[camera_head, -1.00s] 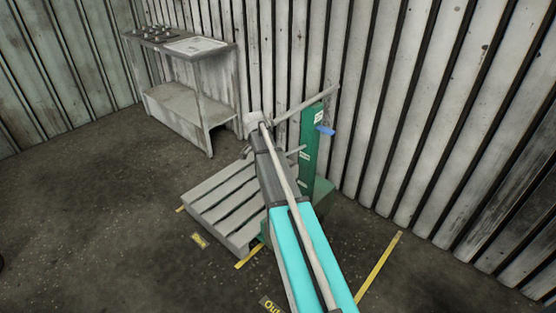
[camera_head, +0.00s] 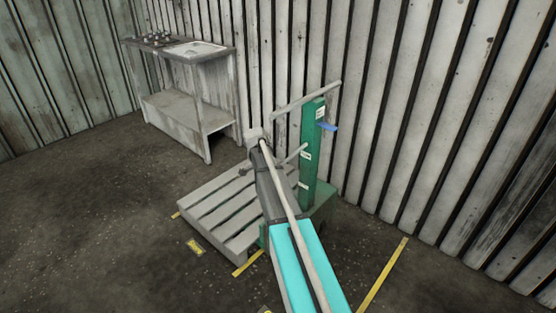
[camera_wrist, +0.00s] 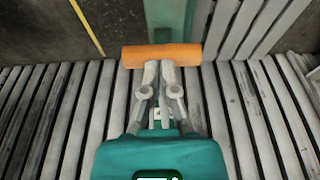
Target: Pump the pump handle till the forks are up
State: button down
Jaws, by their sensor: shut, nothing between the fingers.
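The pump stand is a green column (camera_head: 313,150) in front of the corrugated wall. An orange cylindrical grip (camera_wrist: 161,55), which looks like the pump handle's end, lies crosswise in the wrist view. My gripper (camera_wrist: 160,68) is shut and empty, its fingertips right at the middle of the grip; I cannot tell whether they touch it. The grip and my gripper are not visible in the head view. A grey bar (camera_head: 307,97) slants past the column's top. A wooden pallet (camera_head: 222,206) sits low near the floor by the column; the forks cannot be made out.
A blue lever (camera_head: 327,126) sticks out right of the column. A grey metal bench (camera_head: 189,113) stands at the back left. The floor at the left is clear.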

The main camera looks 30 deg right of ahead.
jog(key=shift+a+b+x, duration=0.2)
jog(key=shift+b+x, duration=0.4)
jog(key=shift+x, duration=0.3)
jog(key=w+d+p+v, duration=0.1)
jog(key=d+p+v, duration=0.2)
jog(key=p+v, duration=1)
jog(key=shift+r+p, duration=0.3)
jog(key=shift+r, duration=0.05)
dwell(2.7)
jog(key=shift+r, duration=0.1)
dwell(3.3)
